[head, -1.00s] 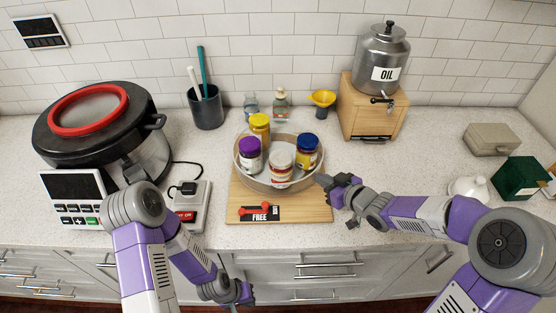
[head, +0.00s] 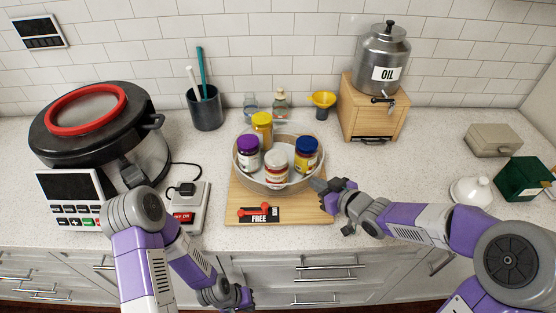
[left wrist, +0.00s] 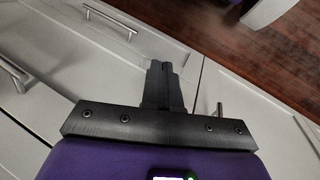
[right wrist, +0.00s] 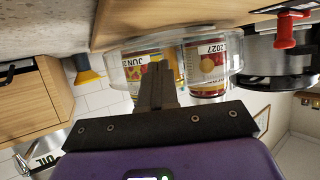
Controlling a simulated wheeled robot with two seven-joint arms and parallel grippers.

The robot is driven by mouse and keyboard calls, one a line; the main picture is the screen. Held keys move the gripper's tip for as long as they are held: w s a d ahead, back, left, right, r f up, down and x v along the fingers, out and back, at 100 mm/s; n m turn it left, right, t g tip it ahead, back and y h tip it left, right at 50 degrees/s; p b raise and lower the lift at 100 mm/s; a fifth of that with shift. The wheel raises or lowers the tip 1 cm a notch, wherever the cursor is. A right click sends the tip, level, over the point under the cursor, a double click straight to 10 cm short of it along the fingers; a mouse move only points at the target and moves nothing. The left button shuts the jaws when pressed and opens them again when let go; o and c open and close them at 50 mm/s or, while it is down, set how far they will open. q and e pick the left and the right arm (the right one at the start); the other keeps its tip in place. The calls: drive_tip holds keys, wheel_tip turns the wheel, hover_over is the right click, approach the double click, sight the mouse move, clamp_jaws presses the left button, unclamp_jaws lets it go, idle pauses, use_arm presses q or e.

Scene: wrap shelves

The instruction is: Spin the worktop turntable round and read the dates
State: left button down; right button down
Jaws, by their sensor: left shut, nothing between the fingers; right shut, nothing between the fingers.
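The turntable (head: 299,183) is a round, clear-walled tray on a wooden board (head: 300,211). It carries a yellow-lidded jar (head: 262,128) at the back, a purple-lidded jar (head: 247,155) at left, a white-lidded jar (head: 276,168) in front and a blue-lidded jar (head: 306,155) at right. My right gripper (head: 317,185) is shut and empty at the tray's front right rim; contact is unclear. In the right wrist view its fingers (right wrist: 157,80) overlap the tray wall, with "2027" on one label (right wrist: 205,52) and "JUN" on another. My left gripper (left wrist: 162,82) is shut, low before the drawers.
A red lever (head: 256,211) on the board's front lies by the word "FREE". A large pot (head: 95,130) and a keypad device stand left. A utensil cup (head: 205,107), small bottles, a yellow funnel (head: 322,100) and an oil can (head: 383,60) on a wooden stand are behind.

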sight(297, 187)
drive_tip(key=shift+a, duration=0.1)
drive_tip(key=shift+s+a+b, duration=0.55)
drive_tip(key=shift+a+b, duration=0.15)
drive_tip(key=shift+b, duration=0.05)
drive_tip(key=shift+s+a, duration=0.1)
drive_tip(key=shift+s, duration=0.1)
drive_tip(key=shift+s+a+f+b, duration=0.1)
drive_tip(key=shift+s+a+b, duration=0.05)
drive_tip(key=shift+a+b, duration=0.5)
drive_tip(key=shift+s+a+b, duration=0.25)
drive_tip(key=shift+a+b, duration=0.15)
drive_tip(key=shift+b, duration=0.1)
